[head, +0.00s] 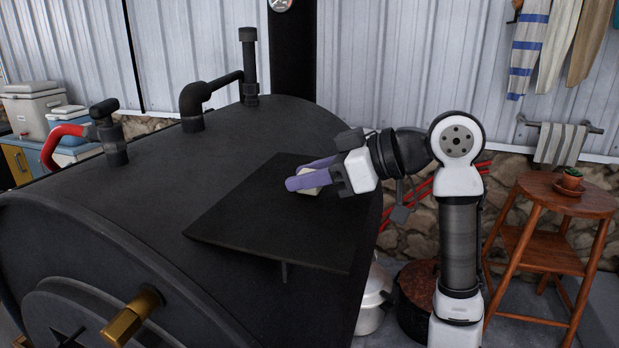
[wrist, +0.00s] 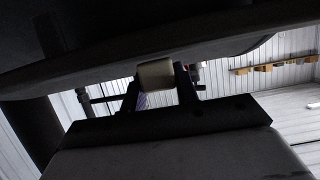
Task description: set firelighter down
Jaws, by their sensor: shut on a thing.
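The firelighter, a small pale cream block (head: 311,191), is between the purple fingers of my gripper (head: 297,175). In the head view the near finger covers part of it. My gripper is shut on it, over the flat black plate (head: 250,215) on the barrel stove. In the wrist view the block (wrist: 155,74) shows between my two dark fingers (wrist: 158,86), close to a broad dark surface across the top. I cannot tell whether the block touches the plate or hangs just above it.
The black stove (head: 150,195) fills the left and middle, with pipe fittings (head: 193,105) at its back and a brass knob (head: 130,318) in front. A wooden stool (head: 553,195) with a small potted plant stands at right. The plate's left part is bare.

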